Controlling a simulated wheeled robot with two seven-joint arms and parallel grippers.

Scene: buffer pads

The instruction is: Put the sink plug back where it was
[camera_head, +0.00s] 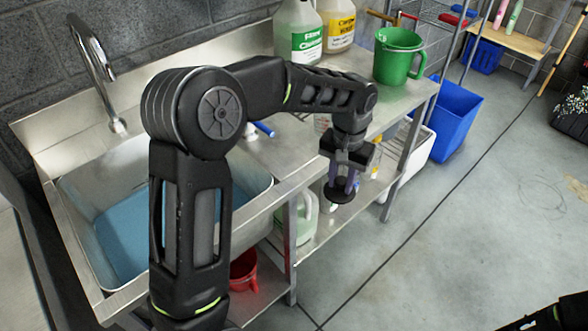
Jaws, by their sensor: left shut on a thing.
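My left gripper (343,178) is shut on the sink plug (340,194), a small dark round disc with a pale spot under it. It holds the plug in the air, to the right of the sink, in front of the bench's front edge. The metal sink (262,187) is at the left and has blue water (122,232) in it. My left arm crosses in front of the sink and hides much of its basin; the drain does not show. Only a dark part of my right arm shows at the bottom right corner; its gripper is out of view.
A chrome tap (100,75) rises behind the sink. Two bottles (299,35) and a green jug (398,57) stand on the metal bench. A red container (243,270) and a pale green jug (305,218) are below.

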